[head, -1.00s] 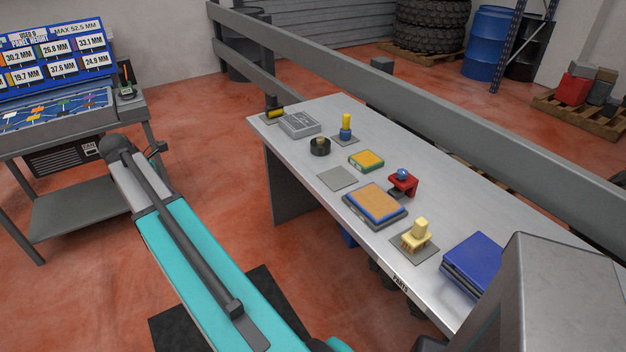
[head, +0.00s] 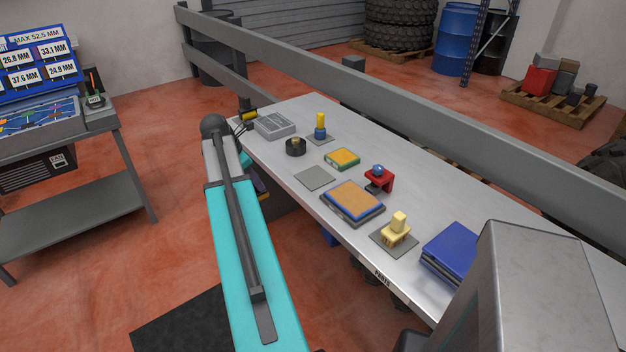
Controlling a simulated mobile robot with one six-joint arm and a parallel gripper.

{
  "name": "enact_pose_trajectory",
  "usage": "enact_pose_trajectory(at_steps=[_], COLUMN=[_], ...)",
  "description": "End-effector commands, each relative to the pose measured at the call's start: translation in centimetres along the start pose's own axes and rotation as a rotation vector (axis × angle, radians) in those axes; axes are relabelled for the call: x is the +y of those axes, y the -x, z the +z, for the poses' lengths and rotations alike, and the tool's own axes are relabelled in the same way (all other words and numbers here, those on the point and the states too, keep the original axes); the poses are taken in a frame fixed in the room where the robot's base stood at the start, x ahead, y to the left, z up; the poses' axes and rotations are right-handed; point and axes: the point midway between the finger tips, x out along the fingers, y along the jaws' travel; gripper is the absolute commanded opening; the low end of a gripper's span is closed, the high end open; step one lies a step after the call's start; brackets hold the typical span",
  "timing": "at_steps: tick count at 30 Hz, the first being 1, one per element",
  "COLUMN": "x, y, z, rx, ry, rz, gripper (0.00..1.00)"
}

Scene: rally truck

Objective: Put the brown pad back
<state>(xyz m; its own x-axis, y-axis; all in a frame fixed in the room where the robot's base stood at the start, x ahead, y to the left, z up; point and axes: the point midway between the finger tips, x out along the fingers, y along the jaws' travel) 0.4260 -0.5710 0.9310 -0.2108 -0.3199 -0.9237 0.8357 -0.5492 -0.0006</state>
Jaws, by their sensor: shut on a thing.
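A pad with an orange-brown top and blue edge (head: 353,199) lies on a dark grey base on the metal table. I cannot tell whether it is the task's brown pad. A bare grey square plate (head: 315,177) lies just behind it, to the left. My turquoise arm reaches up the left of the table, and its far end is by the table's left corner. A small dark shape with purple and yellow bits (head: 257,182) shows beside the arm, mostly hidden and unclear.
The table (head: 440,190) also bears a green-yellow block (head: 342,157), a red stand with a blue ball (head: 379,178), a cream peg piece (head: 396,232), a blue case (head: 452,250), a black ring (head: 296,147) and a blue-yellow peg (head: 320,128). A grey rail (head: 420,110) runs behind it.

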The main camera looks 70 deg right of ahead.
Motion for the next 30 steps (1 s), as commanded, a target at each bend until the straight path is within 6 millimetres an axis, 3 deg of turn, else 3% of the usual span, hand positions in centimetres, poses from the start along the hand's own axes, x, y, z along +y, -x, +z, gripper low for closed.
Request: enact_pose_trajectory(at_steps=[6,13,18,30], x=[-2.6,-4.9,-5.6,-5.5], y=[-2.7,-4.6,-5.1,-5.2], z=[5.9,10.1,11.2,11.4], rx=[0.000,0.000,0.000,0.000], ry=[-0.001,0.004,0.007,0.009], rz=[0.001,0.003,0.004,0.004], gripper=[0.09,0.09,0.09,0.09])
